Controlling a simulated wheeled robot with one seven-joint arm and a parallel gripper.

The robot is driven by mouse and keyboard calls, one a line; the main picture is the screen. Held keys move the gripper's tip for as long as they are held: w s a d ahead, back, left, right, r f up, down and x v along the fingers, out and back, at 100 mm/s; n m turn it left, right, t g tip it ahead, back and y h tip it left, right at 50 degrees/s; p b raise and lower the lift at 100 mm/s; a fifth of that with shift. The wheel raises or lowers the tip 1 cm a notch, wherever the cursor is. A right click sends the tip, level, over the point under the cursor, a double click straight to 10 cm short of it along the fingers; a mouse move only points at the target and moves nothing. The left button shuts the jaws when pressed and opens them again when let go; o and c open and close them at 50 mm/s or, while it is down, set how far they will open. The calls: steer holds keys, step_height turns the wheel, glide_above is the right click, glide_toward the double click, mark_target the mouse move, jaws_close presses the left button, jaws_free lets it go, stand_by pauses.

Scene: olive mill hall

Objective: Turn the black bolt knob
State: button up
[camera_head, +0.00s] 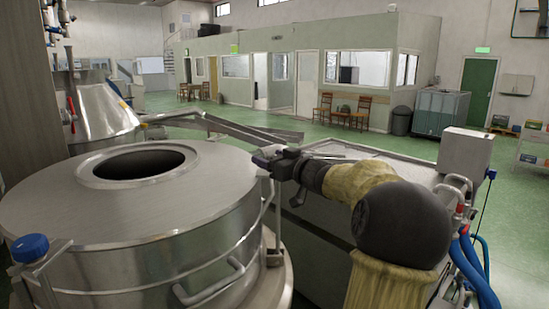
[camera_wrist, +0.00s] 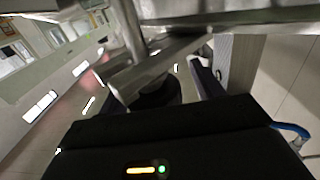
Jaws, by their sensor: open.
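My gripper (camera_head: 268,158) is at the right edge of the round steel vessel (camera_head: 210,200), beside an upright bracket at its rim. In the wrist view my gripper (camera_wrist: 165,78) is open, with a metal bracket (camera_wrist: 158,68) crossing in front of and between the fingers. A dark rounded shape (camera_wrist: 160,94) shows low between the fingers; it may be the black bolt knob, but I cannot tell. In the head view the knob cannot be made out apart from my dark gripper. I cannot tell whether the fingers touch anything.
The vessel's lid has a round dark opening (camera_head: 139,163). A blue knob (camera_head: 30,247) is on a bracket at its left front. A curved handle (camera_head: 210,284) sticks out from its side. A steel machine with a grey box (camera_head: 465,152) and blue hoses (camera_head: 474,268) stands at right. Open green floor lies beyond.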

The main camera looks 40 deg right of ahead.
steer(key=shift+s+d, duration=0.15)
steer(key=shift+s, duration=0.05)
steer(key=shift+c, duration=1.3)
steer(key=shift+d, duration=0.1)
steer(key=c, duration=0.7)
steer(key=shift+r, duration=0.1)
steer(key=shift+r+y+p, duration=0.15)
steer(key=shift+y+p, duration=0.15)
steer(key=shift+p, duration=0.45)
